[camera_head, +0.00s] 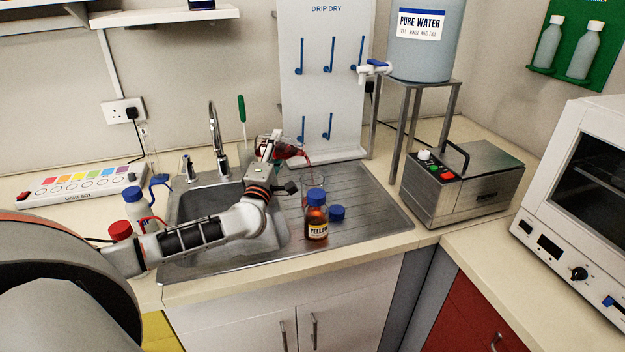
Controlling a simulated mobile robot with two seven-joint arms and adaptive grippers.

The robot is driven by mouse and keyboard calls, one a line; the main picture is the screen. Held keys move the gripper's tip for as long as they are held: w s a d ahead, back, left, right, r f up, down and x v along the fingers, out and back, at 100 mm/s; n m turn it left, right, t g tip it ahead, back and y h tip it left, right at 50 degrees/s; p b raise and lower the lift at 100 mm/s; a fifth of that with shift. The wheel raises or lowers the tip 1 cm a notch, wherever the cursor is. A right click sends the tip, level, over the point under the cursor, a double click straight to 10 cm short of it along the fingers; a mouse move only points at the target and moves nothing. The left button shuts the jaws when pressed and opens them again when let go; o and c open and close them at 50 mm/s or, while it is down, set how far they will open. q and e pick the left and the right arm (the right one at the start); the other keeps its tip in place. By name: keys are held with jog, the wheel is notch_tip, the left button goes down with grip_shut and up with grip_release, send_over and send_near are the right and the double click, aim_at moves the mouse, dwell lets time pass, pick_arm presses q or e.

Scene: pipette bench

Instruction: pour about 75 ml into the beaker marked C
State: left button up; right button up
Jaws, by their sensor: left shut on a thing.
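My left gripper (270,147) is shut on a clear glass vessel holding red liquid (288,151). It holds the vessel tilted to the right above the steel drainer. A thin red stream (308,161) runs down from the vessel's lip toward a clear beaker (314,182) standing on the drainer. An amber bottle labelled yellow, with a blue cap (316,215), stands in front of the beaker and hides part of it. I cannot read a letter on the beaker or tell its liquid level. My right gripper is out of view.
A loose blue cap (337,213) lies right of the amber bottle. The sink basin (262,228) is left of the drainer. The drip-dry board (325,100) stands behind, and a steel bath (460,185) stands right. The drainer's right part is clear.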

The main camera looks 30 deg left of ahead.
aim_at(274, 157)
pick_arm(q)
jog(key=shift+s+a+r+m, duration=0.1)
jog(key=shift+a+r+m, duration=0.15)
jog(key=shift+m, duration=0.05)
jog(key=shift+r+m, duration=0.15)
jog(key=shift+m, duration=0.25)
dwell(0.5)
jog(key=f+n, duration=0.1)
jog(key=n, duration=0.1)
jog(key=f+n+y+b, duration=0.1)
jog(key=f+n, duration=0.1)
jog(key=shift+s+a, duration=0.1)
jog(key=shift+a, duration=0.25)
jog(key=shift+f+n+b, duration=0.3)
jog(key=shift+f+b, duration=0.3)
jog(key=shift+f, duration=0.05)
jog(key=shift+a+r, duration=0.1)
jog(key=shift+a, duration=0.05)
jog(key=n, duration=0.1)
jog(key=f+n+g+y+b, duration=0.1)
jog(key=n, duration=0.1)
jog(key=shift+f, duration=0.25)
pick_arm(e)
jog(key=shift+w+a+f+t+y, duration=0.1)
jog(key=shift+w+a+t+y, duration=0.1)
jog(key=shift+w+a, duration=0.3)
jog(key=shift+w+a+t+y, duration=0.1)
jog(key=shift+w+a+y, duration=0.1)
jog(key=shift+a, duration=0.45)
